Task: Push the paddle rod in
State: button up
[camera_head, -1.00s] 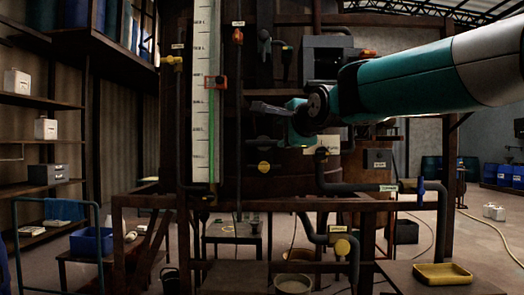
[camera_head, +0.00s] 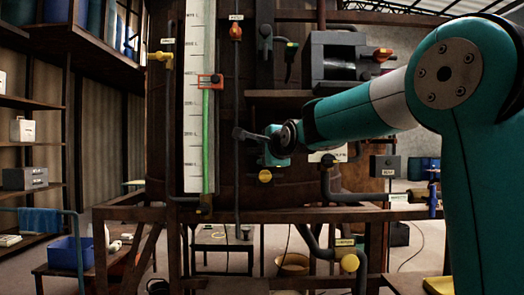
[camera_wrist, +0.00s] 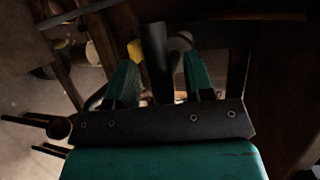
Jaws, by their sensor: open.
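A dark grey bar with a rounded left end (camera_head: 248,134), perhaps the paddle rod, shows against the rusty vat in the head view. My gripper (camera_head: 276,147) is at its right end; the teal jaws point left and away. In the wrist view, my gripper (camera_wrist: 162,84) is open, with its two teal fingers apart. A thick dark bar (camera_wrist: 154,55) lies between them, roughly along their length. A gap shows on each side of the bar. I cannot tell whether the gripper touches it, nor how deep the rod sits.
A white level scale (camera_head: 195,110) with a green tube and a thin upright pipe with an orange knob (camera_head: 236,32) stand at left. A yellow-knobbed fitting (camera_head: 265,176) is just below my gripper. A grey box (camera_head: 340,60) is above right, and a rusty rail (camera_head: 290,214) crosses below.

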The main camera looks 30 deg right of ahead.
jog(key=shift+w+d, duration=0.1)
jog(key=shift+w, duration=0.1)
jog(key=shift+d, duration=0.1)
jog(key=shift+d, duration=0.1)
grip_shut()
jog(key=w+d+p, duration=0.3)
jog(key=w+d, duration=0.2)
jog(key=w, duration=0.2)
jog(key=shift+w, duration=0.25)
grip_release()
jog(key=shift+w+f, duration=0.15)
